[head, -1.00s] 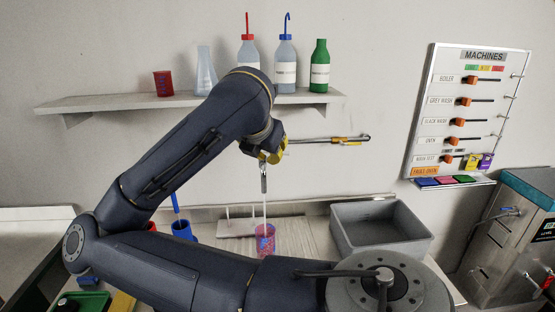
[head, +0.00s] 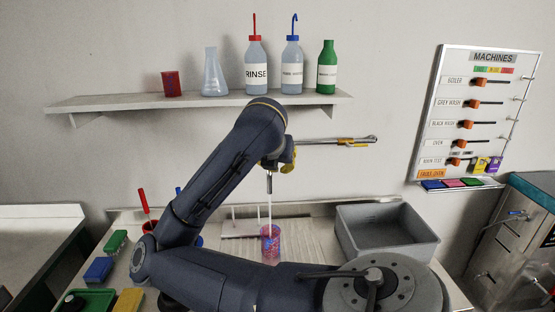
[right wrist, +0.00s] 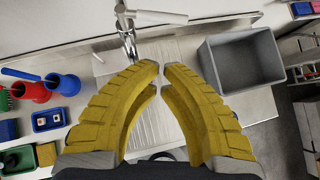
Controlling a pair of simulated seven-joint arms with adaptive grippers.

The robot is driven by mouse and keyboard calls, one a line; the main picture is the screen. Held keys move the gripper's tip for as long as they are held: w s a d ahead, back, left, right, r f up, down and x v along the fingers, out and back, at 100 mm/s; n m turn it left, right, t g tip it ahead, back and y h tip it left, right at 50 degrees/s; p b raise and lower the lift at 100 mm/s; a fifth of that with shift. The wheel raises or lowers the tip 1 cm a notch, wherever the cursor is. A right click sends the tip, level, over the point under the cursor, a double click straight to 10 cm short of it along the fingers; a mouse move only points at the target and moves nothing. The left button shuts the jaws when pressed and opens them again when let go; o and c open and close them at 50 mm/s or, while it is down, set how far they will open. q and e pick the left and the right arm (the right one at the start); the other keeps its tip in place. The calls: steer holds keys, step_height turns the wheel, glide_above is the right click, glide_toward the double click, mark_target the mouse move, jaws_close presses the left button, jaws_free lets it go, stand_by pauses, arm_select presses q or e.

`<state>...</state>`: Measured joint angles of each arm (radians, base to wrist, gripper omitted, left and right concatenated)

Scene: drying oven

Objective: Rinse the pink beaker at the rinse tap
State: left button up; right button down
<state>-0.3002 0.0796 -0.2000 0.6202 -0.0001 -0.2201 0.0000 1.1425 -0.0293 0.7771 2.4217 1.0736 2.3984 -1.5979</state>
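The pink beaker (head: 270,246) stands upright on the ribbed drainboard in the head view, below the tap spout (head: 269,184). A thin pale stream runs from the spout down into it. The tap (right wrist: 127,30) also shows at the top of the right wrist view; the beaker cannot be made out there. My right gripper (head: 287,163) is above and just right of the spout in the head view and hides the upper tap. In the right wrist view its yellow fingers (right wrist: 160,76) hold nothing, tips close together with a narrow gap. My left gripper is out of view.
A grey basin (head: 388,233) stands right of the drainboard (right wrist: 158,115). A red beaker (right wrist: 29,92) and a blue beaker (right wrist: 63,83) stand to the left. A wall shelf (head: 190,102) carries bottles and glassware. A rod (head: 335,140) sticks out along the wall beside the gripper.

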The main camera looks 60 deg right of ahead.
steer(key=shift+w+d+f, duration=0.2)
steer(key=shift+w+d, duration=0.1)
steer(key=shift+d, duration=0.5)
steer(key=shift+w+d+f, duration=0.15)
steer(key=shift+w+d, duration=0.1)
steer(key=shift+d, duration=0.6)
steer(key=shift+w+d+f, duration=0.2)
steer(key=shift+w+d, duration=0.1)
steer(key=shift+d, duration=0.5)
